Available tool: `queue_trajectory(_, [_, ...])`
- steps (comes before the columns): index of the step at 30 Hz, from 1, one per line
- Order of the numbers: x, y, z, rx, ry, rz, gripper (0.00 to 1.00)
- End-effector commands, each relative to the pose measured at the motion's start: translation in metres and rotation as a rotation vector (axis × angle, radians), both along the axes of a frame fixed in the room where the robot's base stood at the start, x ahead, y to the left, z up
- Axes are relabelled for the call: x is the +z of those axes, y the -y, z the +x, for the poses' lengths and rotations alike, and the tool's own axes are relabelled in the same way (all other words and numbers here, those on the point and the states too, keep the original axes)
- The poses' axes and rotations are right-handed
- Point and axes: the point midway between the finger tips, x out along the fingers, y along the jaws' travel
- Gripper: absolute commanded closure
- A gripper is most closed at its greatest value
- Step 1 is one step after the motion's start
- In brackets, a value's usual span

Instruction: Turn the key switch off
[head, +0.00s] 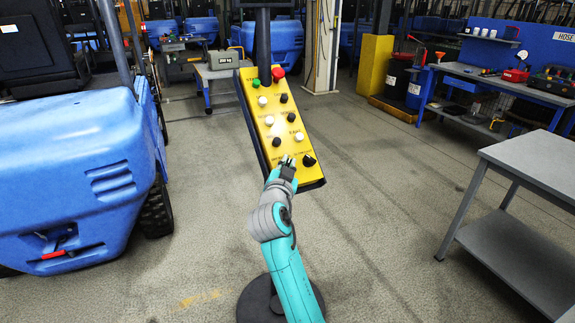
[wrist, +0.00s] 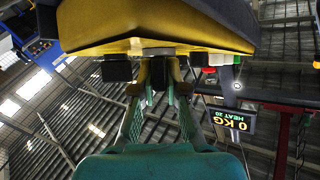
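A yellow control panel (head: 276,118) leans on a dark stand and carries several buttons and knobs. The key switch cannot be singled out for sure; the small labels are unreadable. A black knob (head: 308,160) sits at the panel's lower right. My gripper (head: 287,162) is at the panel's lower end, left of that knob, and hides the control there. In the wrist view the panel's underside (wrist: 160,28) fills the top. My fingers (wrist: 160,85) stand apart on either side of a dark part under the panel. Whether they press on it is unclear. Another black knob (wrist: 117,70) is left of them.
A red button (head: 278,73) and a green button (head: 256,83) are at the panel's top. The stand's round base (head: 258,302) is on the floor. A blue vehicle (head: 75,150) stands left, a grey table (head: 535,165) right.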

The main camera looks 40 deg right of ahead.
Motion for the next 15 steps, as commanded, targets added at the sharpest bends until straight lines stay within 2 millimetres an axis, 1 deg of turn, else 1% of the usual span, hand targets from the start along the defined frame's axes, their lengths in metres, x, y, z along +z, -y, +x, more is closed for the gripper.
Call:
queue_trajectory(8, [-0.0005, 0.0001, -0.0003, 0.011, -0.004, -0.008, 1.00])
queue_trajectory(15, [-0.0010, 0.0012, -0.0011, 0.085, -0.019, -0.065, 1.00])
